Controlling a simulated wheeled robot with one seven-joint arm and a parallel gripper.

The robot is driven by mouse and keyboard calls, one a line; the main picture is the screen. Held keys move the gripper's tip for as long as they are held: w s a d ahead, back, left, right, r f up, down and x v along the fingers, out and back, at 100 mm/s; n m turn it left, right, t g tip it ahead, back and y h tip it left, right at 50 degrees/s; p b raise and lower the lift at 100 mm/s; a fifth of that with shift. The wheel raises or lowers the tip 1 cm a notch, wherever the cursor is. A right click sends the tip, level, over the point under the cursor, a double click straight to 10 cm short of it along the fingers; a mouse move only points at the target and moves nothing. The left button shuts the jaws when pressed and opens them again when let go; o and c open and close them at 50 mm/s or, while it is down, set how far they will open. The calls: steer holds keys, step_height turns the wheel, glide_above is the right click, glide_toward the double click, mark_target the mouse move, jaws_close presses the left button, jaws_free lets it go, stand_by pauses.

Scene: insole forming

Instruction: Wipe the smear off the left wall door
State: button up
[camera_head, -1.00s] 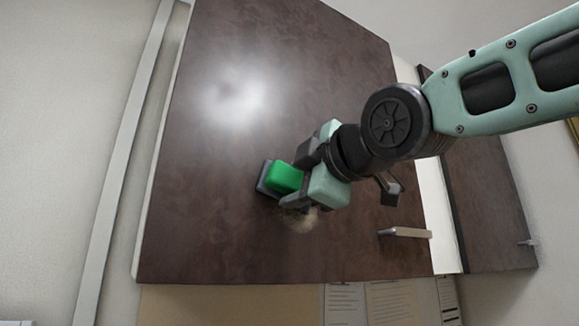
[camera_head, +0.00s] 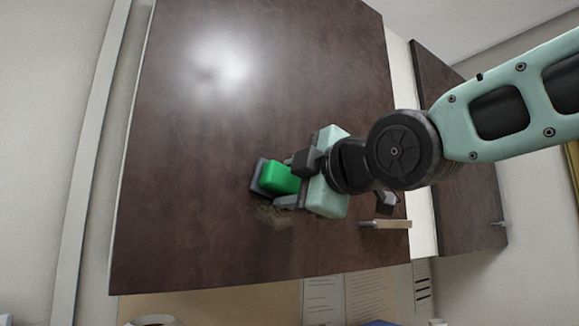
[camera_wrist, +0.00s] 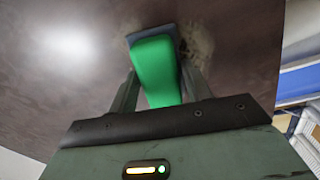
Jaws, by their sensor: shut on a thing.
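The left wall door (camera_head: 200,140) is a dark brown panel that fills the middle of the head view. A tan, dusty smear (camera_head: 272,214) lies on it just below the green sponge block (camera_head: 281,178); in the wrist view the smear (camera_wrist: 198,45) shows beside and around the block's far end. My gripper (camera_head: 290,184) is shut on the green block (camera_wrist: 157,72), which has a grey-blue pad (camera_head: 258,175) at its front. The pad is at the door surface and seems to touch it. The part of the smear behind the pad is hidden.
A pale bar handle (camera_head: 386,224) sticks out near the door's lower right, close to my wrist. A second dark door (camera_head: 460,180) is at the right. Papers (camera_head: 345,295) hang below. The door's upper left is clear, with a bright glare.

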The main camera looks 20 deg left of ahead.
steer(key=shift+w+d+r+p, duration=0.2)
steer(key=shift+w+d+p, duration=0.2)
steer(key=shift+p, duration=1.35)
steer(key=shift+w+d+f+p, duration=0.1)
steer(key=shift+w+d+p, duration=0.55)
steer(key=shift+p, duration=0.5)
steer(key=w+d, duration=0.2)
steer(key=w, duration=0.1)
steer(key=shift+w+d+f+p, duration=0.15)
steer(key=shift+d+p, duration=0.1)
steer(key=shift+p, duration=0.15)
steer(key=v, duration=0.6)
steer(key=v, duration=0.3)
